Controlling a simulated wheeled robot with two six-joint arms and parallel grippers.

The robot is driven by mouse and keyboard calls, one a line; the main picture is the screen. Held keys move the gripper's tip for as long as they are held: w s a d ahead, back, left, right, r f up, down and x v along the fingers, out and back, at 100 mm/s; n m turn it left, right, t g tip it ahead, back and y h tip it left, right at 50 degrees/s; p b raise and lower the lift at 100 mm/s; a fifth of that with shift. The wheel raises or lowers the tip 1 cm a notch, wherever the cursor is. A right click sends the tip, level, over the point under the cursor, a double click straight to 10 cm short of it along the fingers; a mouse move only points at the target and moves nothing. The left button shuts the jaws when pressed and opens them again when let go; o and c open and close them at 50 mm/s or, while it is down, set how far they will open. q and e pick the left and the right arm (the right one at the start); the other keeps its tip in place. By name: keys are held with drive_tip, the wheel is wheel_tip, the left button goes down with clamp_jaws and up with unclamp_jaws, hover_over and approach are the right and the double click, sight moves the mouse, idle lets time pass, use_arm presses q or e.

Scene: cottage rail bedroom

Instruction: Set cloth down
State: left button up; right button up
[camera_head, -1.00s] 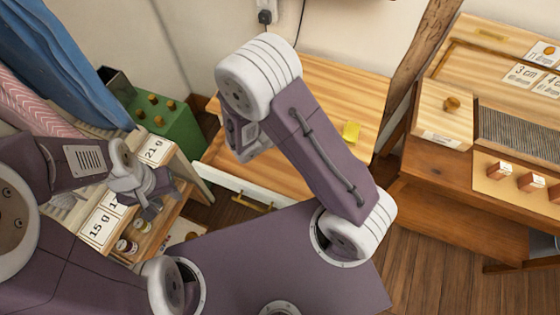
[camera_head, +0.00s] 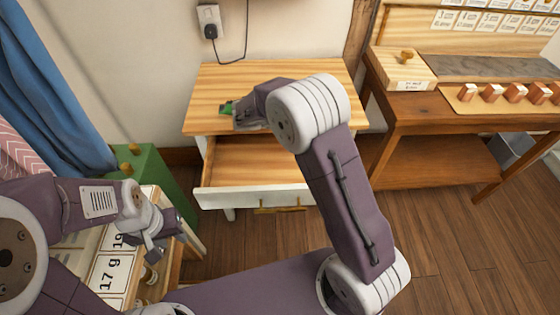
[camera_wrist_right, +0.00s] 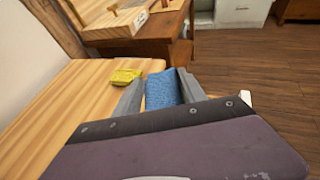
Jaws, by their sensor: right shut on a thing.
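A blue cloth (camera_wrist_right: 161,92) shows between the grey fingers of my right gripper (camera_wrist_right: 158,84) in the right wrist view, and the gripper is shut on it. In the head view my right gripper (camera_head: 238,114) is low over the left part of the wooden top of the small table (camera_head: 222,80). A small green patch (camera_head: 227,107) shows at its fingertips; I cannot tell whether it is part of the cloth or whether it touches the top. My left gripper (camera_head: 166,240) is open and empty, beside the shelf with number cards.
A yellow piece (camera_wrist_right: 124,76) lies on the tabletop in the right wrist view. The table's drawer (camera_head: 250,180) stands open and empty. A wooden desk (camera_head: 440,115) with blocks is at the right. A green block (camera_head: 150,170) stands left.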

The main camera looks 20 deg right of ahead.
wheel_tip(320, 180, down, 18)
drive_tip(key=b, duration=0.6)
drive_tip(key=shift+a+f, duration=0.1)
drive_tip(key=o, duration=1.3)
